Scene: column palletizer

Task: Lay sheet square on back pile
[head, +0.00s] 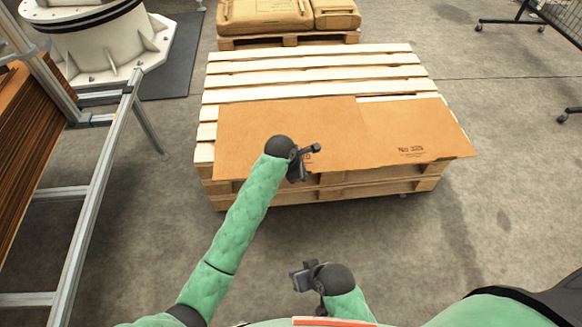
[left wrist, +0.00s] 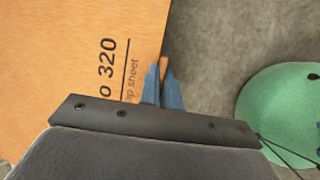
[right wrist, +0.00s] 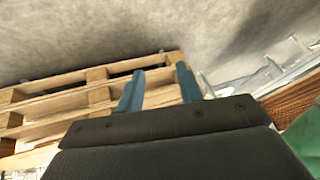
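A tan cardboard sheet (head: 255,130) lies at the near left of a wooden pallet (head: 310,72). A second tan sheet (head: 415,120) with printing lies to its right, and their edges meet or overlap. My left gripper (head: 303,165) is at the near edge of the left sheet. In the left wrist view, a printed sheet (left wrist: 75,60) reads "o 320", and my left gripper's fingers (left wrist: 161,88) are close together with a sliver of its edge between them. My right gripper (head: 305,278) is open and empty, in front of the pallet; its fingers (right wrist: 160,88) are apart.
Sacks (head: 265,14) lie on another pallet behind. A metal frame (head: 105,175) with brown stacked material stands at left, near a white machine base (head: 105,40). Bare floor (head: 510,190) lies right of the pallet. A dark wheeled rack stands at far right.

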